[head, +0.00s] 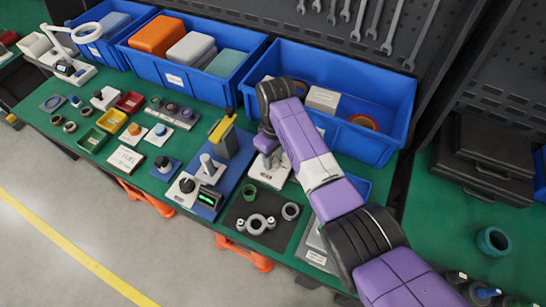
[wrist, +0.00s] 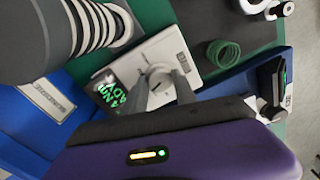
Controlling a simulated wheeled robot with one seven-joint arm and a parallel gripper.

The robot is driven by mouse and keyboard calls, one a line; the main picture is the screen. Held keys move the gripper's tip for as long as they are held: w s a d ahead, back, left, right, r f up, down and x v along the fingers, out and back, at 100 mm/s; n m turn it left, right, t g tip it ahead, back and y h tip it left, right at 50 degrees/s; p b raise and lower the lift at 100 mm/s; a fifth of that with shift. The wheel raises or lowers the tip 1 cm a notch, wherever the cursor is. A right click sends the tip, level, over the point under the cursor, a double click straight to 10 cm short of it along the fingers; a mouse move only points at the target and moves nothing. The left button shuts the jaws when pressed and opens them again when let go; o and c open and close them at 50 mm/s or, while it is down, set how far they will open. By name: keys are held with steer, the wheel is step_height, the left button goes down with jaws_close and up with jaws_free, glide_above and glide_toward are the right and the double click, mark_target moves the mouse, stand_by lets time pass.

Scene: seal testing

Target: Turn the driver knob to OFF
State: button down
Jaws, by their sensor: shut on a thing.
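The driver unit (wrist: 178,42) is a white box on the green bench, with green display text that reads roughly "4 Nm ADV". Its pale driver knob (wrist: 157,70) sits between the two grey fingers of my gripper (wrist: 161,83) in the wrist view. The fingers are shut on the knob from both sides. The fingers cover part of the knob, and I cannot tell its pointer setting. In the head view my gripper (head: 268,158) is over the white driver unit (head: 255,175), in front of the large blue bin, and my arm hides part of it.
A blue fixture (head: 232,170) with a yellow-topped post and a green display stands left of the driver unit. A dark mat (head: 240,212) with a green ring (head: 249,192) and grey parts lies in front. Blue bins (head: 390,128) line the back. Several small testers crowd the left.

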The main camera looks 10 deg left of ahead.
steer(key=shift+n, duration=2.1)
steer(key=c, duration=1)
jaws_free()
steer(key=shift+w+r+b, duration=0.2)
steer(key=shift+r+b, duration=0.5)
steer(key=shift+r, duration=3.25)
